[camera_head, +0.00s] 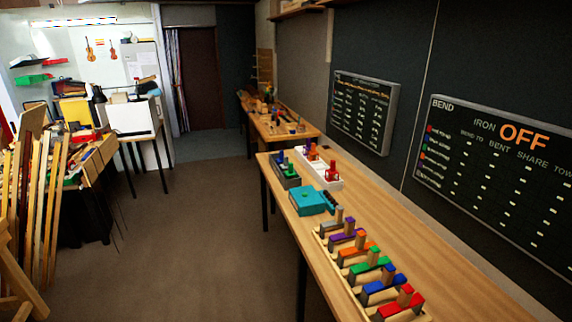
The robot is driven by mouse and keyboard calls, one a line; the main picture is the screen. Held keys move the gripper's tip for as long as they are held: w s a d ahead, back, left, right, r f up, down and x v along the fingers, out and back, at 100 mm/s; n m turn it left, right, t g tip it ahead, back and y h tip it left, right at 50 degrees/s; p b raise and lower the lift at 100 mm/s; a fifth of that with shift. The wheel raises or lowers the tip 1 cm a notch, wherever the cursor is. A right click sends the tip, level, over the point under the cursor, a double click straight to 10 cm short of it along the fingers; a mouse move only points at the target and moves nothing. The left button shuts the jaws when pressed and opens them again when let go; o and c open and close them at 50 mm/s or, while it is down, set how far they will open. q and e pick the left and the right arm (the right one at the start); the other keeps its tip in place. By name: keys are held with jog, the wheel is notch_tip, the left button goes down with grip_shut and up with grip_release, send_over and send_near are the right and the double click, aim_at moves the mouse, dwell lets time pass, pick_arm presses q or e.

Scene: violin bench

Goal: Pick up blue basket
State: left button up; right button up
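I cannot clearly make out a blue basket in the head view. A teal box-like object (307,201) sits on the long wooden bench (440,240) at the right, near its left edge. A dark grey bin (284,172) with blue and green items in it stands just behind the teal object. Neither of my grippers is in view.
A white tray (325,179) with red items stands behind the teal object. A wooden rack (345,279) of coloured clamp-like tools lies in front. Wooden boards (38,210) lean beside a cluttered table at left. The brown floor (190,240) between is clear.

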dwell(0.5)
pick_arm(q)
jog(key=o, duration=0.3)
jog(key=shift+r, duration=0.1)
